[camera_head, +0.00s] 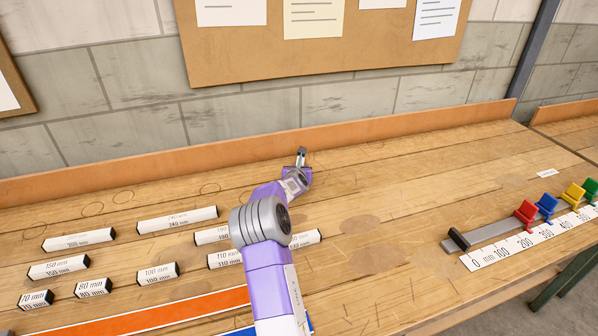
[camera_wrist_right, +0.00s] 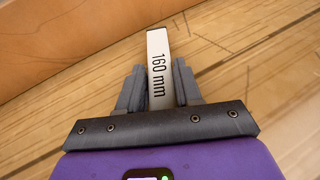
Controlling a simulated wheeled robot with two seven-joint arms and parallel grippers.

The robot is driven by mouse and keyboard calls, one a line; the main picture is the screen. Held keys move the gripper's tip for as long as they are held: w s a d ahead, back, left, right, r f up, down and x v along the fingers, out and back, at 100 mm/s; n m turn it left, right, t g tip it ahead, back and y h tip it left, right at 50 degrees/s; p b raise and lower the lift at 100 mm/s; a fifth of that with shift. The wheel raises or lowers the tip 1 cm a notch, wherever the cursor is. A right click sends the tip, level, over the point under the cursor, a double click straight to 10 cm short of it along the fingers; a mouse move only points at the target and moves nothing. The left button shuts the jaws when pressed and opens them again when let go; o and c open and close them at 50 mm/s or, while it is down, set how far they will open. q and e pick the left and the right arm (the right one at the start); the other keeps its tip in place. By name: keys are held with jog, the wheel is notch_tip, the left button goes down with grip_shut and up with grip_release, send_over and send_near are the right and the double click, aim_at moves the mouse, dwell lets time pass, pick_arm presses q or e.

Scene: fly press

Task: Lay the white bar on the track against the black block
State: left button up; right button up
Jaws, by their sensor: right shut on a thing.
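My right gripper (camera_wrist_right: 159,85) is shut on a white bar (camera_wrist_right: 157,65) marked 160 mm; the bar stands out beyond the fingertips. In the head view my right gripper (camera_head: 301,157) is over the back of the bench, near the rear ledge, and the bar is hard to make out there. The track (camera_head: 450,247) lies at the right of the bench, beside a white mm scale (camera_head: 500,250). The black block (camera_head: 458,239) sits at its zero end. The gripper is well to the left of and behind the block. My left gripper is not in view.
Several other white bars, such as the 240 mm bar (camera_head: 178,220) and the 100 mm bar (camera_head: 158,273), lie at the left. Red (camera_head: 525,213), blue (camera_head: 546,205), yellow (camera_head: 573,194) and green (camera_head: 590,188) pieces stand along the track. The bench between is clear.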

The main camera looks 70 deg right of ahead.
jog(key=o, duration=1.1)
jog(key=shift+f, duration=0.1)
jog(key=shift+c, duration=0.2)
